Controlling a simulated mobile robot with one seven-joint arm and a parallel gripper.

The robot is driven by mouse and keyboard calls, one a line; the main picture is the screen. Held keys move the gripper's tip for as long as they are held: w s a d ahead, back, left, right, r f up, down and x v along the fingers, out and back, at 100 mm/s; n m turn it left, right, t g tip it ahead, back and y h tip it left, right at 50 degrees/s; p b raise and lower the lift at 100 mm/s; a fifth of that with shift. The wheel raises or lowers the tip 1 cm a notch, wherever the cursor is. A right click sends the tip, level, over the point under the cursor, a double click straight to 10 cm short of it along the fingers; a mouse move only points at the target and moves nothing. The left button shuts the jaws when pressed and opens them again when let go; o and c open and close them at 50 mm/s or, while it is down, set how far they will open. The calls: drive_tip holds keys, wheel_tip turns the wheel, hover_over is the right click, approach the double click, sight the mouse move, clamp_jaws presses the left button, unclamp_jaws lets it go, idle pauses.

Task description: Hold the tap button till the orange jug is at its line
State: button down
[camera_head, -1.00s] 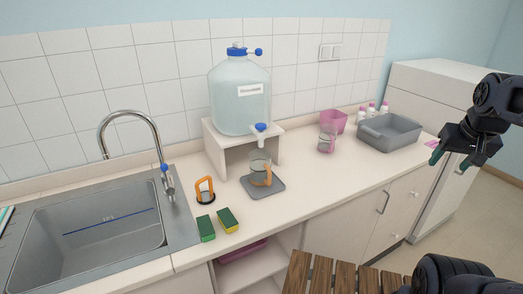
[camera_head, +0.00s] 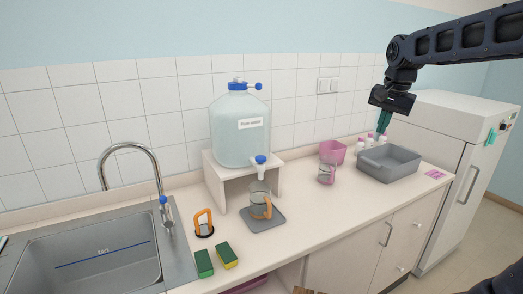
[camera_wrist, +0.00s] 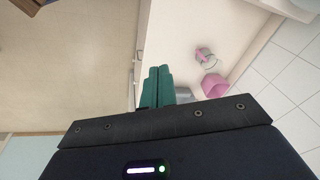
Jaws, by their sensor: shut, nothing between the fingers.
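My gripper (camera_head: 384,122) is shut and empty, pointing down above the grey basin at the right, well away from the tap. Its green fingers also show together in the wrist view (camera_wrist: 158,87).
A pink-handled jug (camera_head: 327,173), a pink tub (camera_head: 333,151), a grey basin (camera_head: 401,163) and several small bottles stand at the right.

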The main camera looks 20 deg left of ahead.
drive_tip(key=w+a+r+m+g, duration=0.15)
drive_tip(key=w+a, duration=0.25)
drive_tip(key=a, duration=0.7)
drive_tip(key=m+g, duration=0.1)
drive_tip(key=m, duration=0.3)
hover_over(261, 157)
drive_tip(key=f, duration=0.1)
drive_tip(key=shift+w+d+f+n+h, duration=0.15)
drive_tip(key=shift+w+n+h, duration=0.1)
drive_tip(key=shift+h, duration=0.15)
drive_tip(key=f, duration=1.4)
drive_tip(key=shift+s, duration=0.2)
